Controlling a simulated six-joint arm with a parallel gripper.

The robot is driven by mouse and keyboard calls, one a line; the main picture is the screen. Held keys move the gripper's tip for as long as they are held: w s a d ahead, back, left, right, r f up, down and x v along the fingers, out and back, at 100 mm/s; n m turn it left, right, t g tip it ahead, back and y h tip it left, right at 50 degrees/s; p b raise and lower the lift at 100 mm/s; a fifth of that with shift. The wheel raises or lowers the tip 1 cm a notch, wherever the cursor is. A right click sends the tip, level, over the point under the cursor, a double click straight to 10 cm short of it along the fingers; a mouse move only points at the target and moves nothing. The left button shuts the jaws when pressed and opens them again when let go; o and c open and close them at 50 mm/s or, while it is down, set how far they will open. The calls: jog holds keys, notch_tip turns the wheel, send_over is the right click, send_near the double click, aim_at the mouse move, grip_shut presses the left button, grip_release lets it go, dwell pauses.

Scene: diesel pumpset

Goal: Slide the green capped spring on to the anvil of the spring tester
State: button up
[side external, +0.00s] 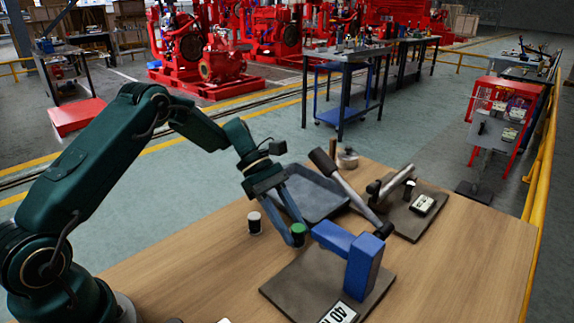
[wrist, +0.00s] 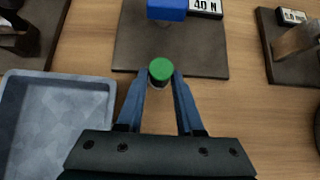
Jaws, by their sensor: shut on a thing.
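My gripper (wrist: 161,78) is shut on the green capped spring (wrist: 160,70), which shows its round green cap between the two blue fingertips in the wrist view. In the side view the gripper (side external: 297,230) holds the spring (side external: 298,231) upright at the near-left side of the blue spring tester (side external: 364,268). In the wrist view the spring is over or at the edge of the tester's dark base plate (wrist: 128,45), apart from the blue head (wrist: 167,10). The anvil is mostly hidden under the head. A "40 N" label (wrist: 206,6) lies beside the head.
A grey tray (wrist: 55,120) is left of my gripper in the wrist view. A white-topped dark cylinder (side external: 254,222) stands on the wooden table. The tester's long lever (side external: 345,185) slants up over the tray. Another fixture on a plate (side external: 412,222) stands behind the tester.

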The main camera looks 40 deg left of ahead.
jog(key=shift+d+f, duration=0.3)
jog(key=shift+d, duration=2.9)
jog(key=shift+f, duration=0.2)
jog(key=o, duration=1.1)
jog(key=shift+c, duration=0.2)
